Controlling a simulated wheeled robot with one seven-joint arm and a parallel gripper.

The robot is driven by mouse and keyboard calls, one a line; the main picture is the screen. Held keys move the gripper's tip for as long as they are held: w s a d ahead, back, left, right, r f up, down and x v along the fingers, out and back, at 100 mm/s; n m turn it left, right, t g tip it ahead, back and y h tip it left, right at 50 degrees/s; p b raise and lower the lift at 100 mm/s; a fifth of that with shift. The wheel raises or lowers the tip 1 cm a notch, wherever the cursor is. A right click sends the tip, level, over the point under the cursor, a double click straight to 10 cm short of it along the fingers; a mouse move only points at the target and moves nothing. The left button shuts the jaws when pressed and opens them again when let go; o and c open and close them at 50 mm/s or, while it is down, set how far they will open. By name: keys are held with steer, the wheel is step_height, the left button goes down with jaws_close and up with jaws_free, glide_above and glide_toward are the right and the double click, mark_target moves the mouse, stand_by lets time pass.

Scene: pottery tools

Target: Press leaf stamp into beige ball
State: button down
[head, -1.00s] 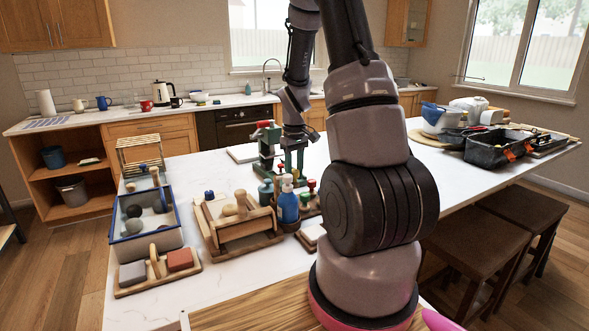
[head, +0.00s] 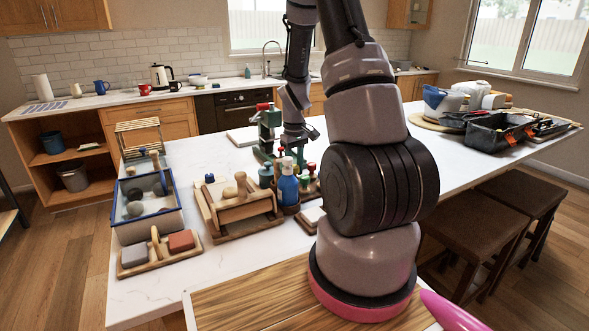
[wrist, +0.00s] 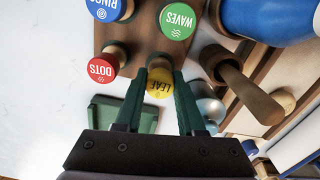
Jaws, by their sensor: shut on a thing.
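The leaf stamp (wrist: 159,84), with a yellow top marked LEAF, stands in a wooden stamp rack (wrist: 122,38) in the wrist view. My gripper (wrist: 161,80) has its two green fingers on either side of that top and is shut on it. The dots (wrist: 101,70), waves (wrist: 178,20) and rings (wrist: 105,8) stamps stand around it. In the head view the rack is largely hidden behind a blue bottle and my arm. I cannot make out a beige ball for certain; several balls lie in the blue-rimmed tray (head: 122,236).
A blue bottle (head: 288,188) stands close to the rack. A wooden tool caddy (head: 232,228) and a holder with grey and red blocks (head: 181,241) are to the left. A dark tool tray (head: 492,138) is far right.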

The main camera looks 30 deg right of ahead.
steer(key=shift+f, duration=0.3)
steer(key=shift+c, duration=2.2)
jaws_free()
step_height(320, 180, up, 11)
